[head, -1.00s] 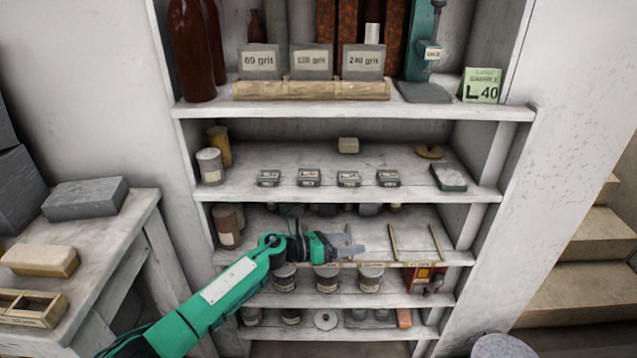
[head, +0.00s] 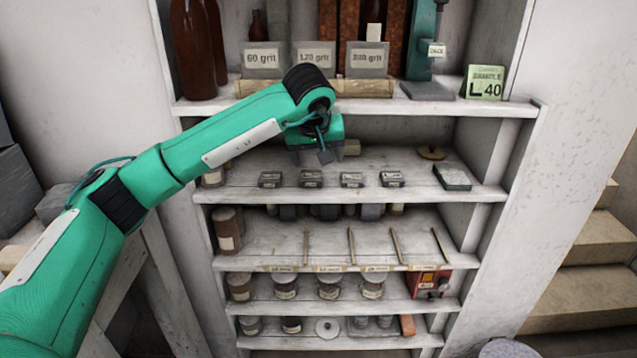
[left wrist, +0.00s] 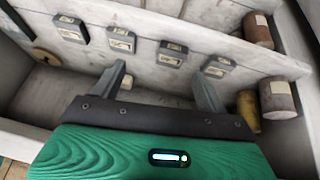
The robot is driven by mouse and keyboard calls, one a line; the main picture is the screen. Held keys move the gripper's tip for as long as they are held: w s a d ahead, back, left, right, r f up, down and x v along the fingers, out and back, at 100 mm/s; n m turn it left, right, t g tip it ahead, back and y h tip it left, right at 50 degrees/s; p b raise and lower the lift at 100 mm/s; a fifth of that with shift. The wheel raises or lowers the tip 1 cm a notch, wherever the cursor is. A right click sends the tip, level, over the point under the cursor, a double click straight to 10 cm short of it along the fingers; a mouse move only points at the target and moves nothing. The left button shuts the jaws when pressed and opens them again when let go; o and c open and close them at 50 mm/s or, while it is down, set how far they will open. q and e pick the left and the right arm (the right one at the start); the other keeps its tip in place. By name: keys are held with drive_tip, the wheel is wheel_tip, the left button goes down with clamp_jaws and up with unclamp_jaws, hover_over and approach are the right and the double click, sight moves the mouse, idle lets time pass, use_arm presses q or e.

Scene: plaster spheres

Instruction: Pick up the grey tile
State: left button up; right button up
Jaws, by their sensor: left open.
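Several small dark-grey labelled tiles lie in a row on the second shelf (head: 240,191), among them one at the left (head: 270,180), two in the middle (head: 311,178) (head: 352,180) and one at the right (head: 391,179). Which is the grey tile of the task, I cannot tell. They also show in the left wrist view, such as one tile (left wrist: 171,53). A larger grey-green slab (head: 453,177) lies further right. My left gripper (head: 325,156) is open and empty above the row, fingers apart in the left wrist view (left wrist: 162,88). My right gripper is not in view.
The top shelf (head: 300,108) is close above.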

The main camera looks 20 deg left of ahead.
use_arm(q)
wheel_tip(320, 180, up, 2)
drive_tip(key=a+y, duration=0.1)
drive_tip(key=a, duration=0.1)
drive_tip(key=p, duration=0.1)
approach(311, 175)
drive_tip(key=f, duration=0.1)
drive_tip(key=w+f, duration=0.1)
drive_tip(key=f, duration=0.1)
drive_tip(key=shift+w+f+t, duration=0.15)
drive_tip(key=shift+f+t, duration=0.05)
drive_tip(key=shift+t, duration=0.1)
drive_tip(key=p+x, duration=0.1)
drive_tip(key=x, duration=0.3)
drive_tip(key=shift+w+a+f+p, duration=0.1)
drive_tip(key=shift+a+p, duration=0.1)
drive_tip(key=shift+p, duration=0.15)
drive_tip(key=shift+w+f, duration=0.15)
drive_tip(key=shift+f, duration=0.1)
drive_tip(key=c, duration=1.1)
drive_tip(key=shift+c, duration=0.3)
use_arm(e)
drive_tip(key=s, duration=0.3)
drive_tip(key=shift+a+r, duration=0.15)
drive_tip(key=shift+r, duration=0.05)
